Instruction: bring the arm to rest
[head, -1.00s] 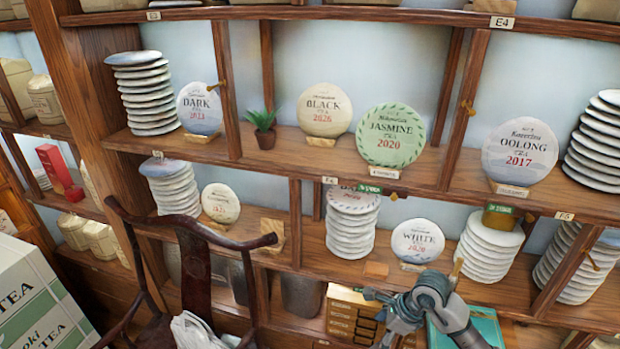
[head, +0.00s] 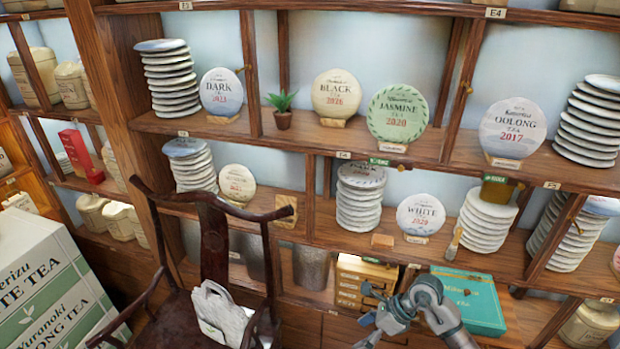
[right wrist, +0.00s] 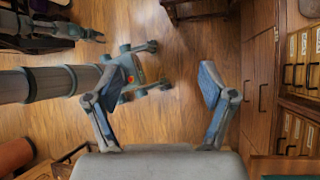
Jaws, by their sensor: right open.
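My right gripper (head: 378,306) is in front of the lower shelf in the head view, its arm coming in from the bottom right. In the right wrist view its two fingers (right wrist: 160,82) stand wide apart with nothing between them, above the wooden floor. What appears to be my left gripper (right wrist: 92,33) shows small at the upper left of the right wrist view; its jaws are too small to read. It is not in the head view. The white tea cake (head: 420,217) stands upright on the shelf above my right gripper, apart from it.
A teal box (head: 468,302) and a small drawer chest (head: 362,284) are close to my right gripper. A dark wooden chair (head: 213,245) with a pale bag (head: 219,312) stands to the left. Stacked and upright tea cakes fill the shelves. Floor (right wrist: 175,120) shows clear below the fingers.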

